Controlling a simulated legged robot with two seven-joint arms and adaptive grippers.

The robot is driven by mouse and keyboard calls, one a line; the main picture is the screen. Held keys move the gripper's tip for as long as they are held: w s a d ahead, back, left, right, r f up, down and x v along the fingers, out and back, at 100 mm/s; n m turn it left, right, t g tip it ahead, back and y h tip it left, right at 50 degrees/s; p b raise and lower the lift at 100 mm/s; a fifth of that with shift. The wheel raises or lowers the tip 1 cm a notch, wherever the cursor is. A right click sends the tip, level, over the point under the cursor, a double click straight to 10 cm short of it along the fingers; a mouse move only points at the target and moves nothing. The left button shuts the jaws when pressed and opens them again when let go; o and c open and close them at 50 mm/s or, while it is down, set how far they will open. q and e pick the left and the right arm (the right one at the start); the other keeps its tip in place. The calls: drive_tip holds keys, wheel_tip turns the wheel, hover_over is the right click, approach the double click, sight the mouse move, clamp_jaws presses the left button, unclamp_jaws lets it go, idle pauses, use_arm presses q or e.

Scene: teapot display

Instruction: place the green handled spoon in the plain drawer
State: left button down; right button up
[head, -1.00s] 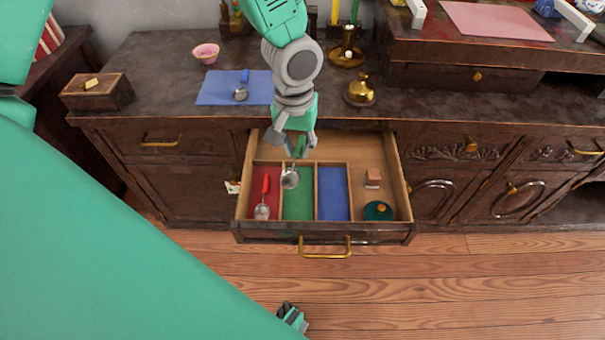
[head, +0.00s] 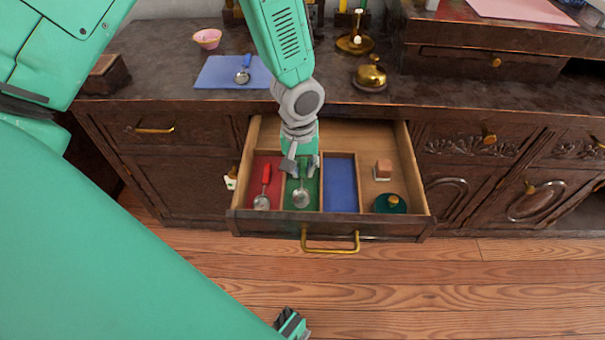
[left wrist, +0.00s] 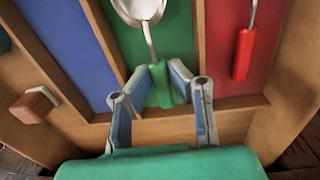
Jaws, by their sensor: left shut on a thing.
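The green-handled spoon (head: 301,198) has a metal bowl that shows over the green compartment (head: 289,202) of the open drawer (head: 247,222). My left gripper (head: 301,166) is above that compartment, pointing down, shut on the spoon's handle. In the left wrist view the fingertips (left wrist: 161,80) close around the green handle (left wrist: 160,92), and the bowl (left wrist: 140,8) points away. I cannot tell whether the spoon touches the compartment floor.
A red-handled spoon (head: 264,188) lies in the red compartment. The blue compartment (head: 342,185) is empty. A wooden block (head: 383,170) and a green round lid (head: 389,204) are in the right section. A blue-handled spoon (head: 243,72) lies on a blue mat (head: 213,74) on the counter.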

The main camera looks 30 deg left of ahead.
sight(300, 172)
use_arm(q)
drive_tip(key=shift+d+f, duration=0.1)
drive_tip(key=shift+f, duration=0.8)
drive_tip(key=shift+r, duration=0.1)
drive_tip(key=c, duration=1.8)
unclamp_jaws()
drive_tip(key=shift+o, duration=0.2)
wheel_tip(300, 172, up, 12)
drive_tip(key=p, duration=0.4)
drive_tip(key=shift+s+a, duration=0.2)
drive_tip(key=shift+a, duration=0.05)
drive_tip(key=shift+s, duration=0.1)
